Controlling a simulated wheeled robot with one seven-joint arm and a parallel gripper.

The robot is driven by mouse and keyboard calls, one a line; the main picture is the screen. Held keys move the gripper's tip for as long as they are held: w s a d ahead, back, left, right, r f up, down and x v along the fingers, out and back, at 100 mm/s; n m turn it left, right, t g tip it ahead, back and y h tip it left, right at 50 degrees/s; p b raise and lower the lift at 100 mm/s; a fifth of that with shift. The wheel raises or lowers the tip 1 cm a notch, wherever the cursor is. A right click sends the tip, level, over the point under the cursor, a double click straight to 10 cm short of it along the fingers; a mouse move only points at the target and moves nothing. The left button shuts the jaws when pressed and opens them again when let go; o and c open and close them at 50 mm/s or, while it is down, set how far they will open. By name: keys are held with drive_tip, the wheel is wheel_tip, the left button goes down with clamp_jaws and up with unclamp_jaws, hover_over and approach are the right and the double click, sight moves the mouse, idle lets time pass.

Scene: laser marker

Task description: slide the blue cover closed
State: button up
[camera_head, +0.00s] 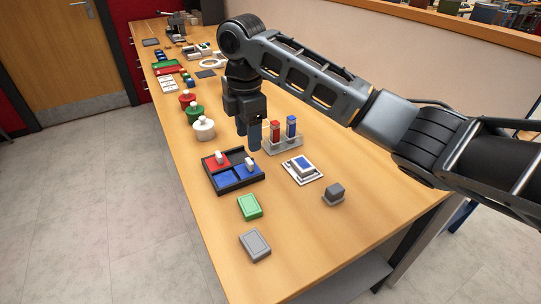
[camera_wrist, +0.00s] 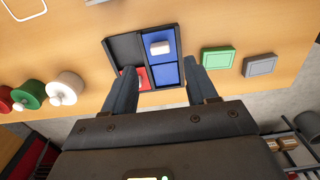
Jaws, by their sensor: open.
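The black tray (camera_head: 258,181) stands on the table and also shows in the wrist view (camera_wrist: 125,45). The blue cover (camera_head: 255,174) with its white knob (camera_head: 249,163) lies in the near-right part of the tray; in the wrist view its knob (camera_wrist: 160,48) is at upper right. Blue floor (camera_head: 230,179) shows to its left. A red cover (camera_head: 213,164) with a white knob lies at the tray's far left; a dark bare section is beside it. My gripper (camera_head: 247,142) is open, empty, pointing down above the tray. In the wrist view a finger partly hides the red cover.
A clear rack (camera_head: 286,145) with red and blue blocks stands right of the tray. A white plate with a blue-topped block (camera_head: 303,165), a grey block (camera_head: 334,193), a green box (camera_head: 249,207) and a grey box (camera_head: 255,245) stand nearer. Knobbed discs (camera_head: 204,128) stand beyond.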

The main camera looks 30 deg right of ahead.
sight(250, 161)
wheel_tip(250, 161, down, 7)
drive_tip(key=shift+f+p, duration=0.2)
drive_tip(key=shift+p, duration=0.15)
drive_tip(key=shift+c, duration=0.3)
clamp_jaws()
idle(0.4)
